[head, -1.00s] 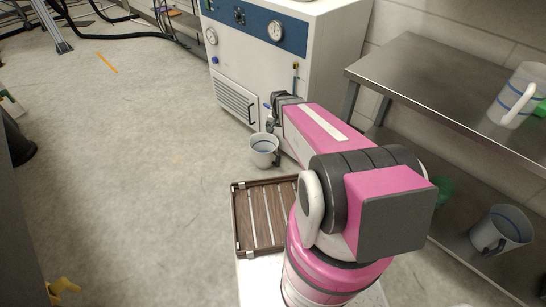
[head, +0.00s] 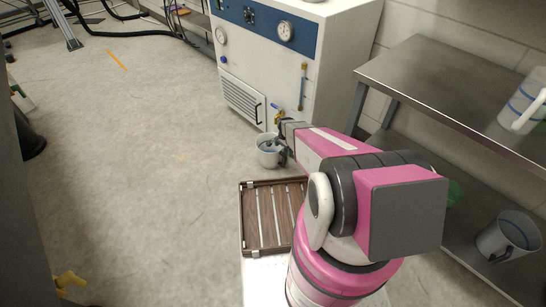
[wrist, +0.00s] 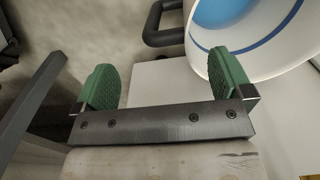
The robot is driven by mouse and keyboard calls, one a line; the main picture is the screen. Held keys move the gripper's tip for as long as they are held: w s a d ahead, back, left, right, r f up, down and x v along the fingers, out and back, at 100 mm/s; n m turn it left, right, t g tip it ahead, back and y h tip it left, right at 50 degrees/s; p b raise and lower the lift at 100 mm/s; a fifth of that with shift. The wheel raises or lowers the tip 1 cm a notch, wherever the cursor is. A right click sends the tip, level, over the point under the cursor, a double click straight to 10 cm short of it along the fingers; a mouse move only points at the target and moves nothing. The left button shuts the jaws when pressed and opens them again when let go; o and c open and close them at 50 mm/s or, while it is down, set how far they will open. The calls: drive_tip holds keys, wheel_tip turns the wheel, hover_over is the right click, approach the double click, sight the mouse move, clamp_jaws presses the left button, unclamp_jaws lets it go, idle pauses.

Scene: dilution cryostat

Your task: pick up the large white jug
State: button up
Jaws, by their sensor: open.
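A white jug (head: 268,157) with a blue band stands in front of the white cabinet. My gripper (head: 281,143) is beside its right side in the head view and partly covers it. In the wrist view, a white jug (wrist: 290,60) with a blue band and a dark handle (wrist: 158,30) fills the upper right, beyond the fingertips. My gripper (wrist: 165,80) is open there, with green pads wide apart and nothing between them. A white jug (head: 524,104) with blue bands is on the steel table, and another (head: 508,236) is on its lower shelf. I cannot tell which is largest.
A slatted brown tray (head: 247,222) lies in front of me. The white cabinet (head: 245,97) with gauges stands behind the near jug. The steel table (head: 440,85) is on the right, with something green (head: 454,193) below. The floor at left is mostly clear.

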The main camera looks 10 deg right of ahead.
sight(283, 154)
wheel_tip(283, 154, down, 3)
drive_tip(key=shift+f, duration=0.1)
drive_tip(key=f, duration=0.2)
drive_tip(key=w+f, duration=0.1)
drive_tip(key=f, duration=0.1)
drive_tip(key=shift+a+f, duration=0.2)
drive_tip(key=shift+f, duration=0.05)
drive_tip(key=shift+s+f, duration=0.15)
drive_tip(key=shift+f, duration=0.1)
drive_tip(key=c, duration=1.7)
drive_tip(key=shift+r, duration=0.25)
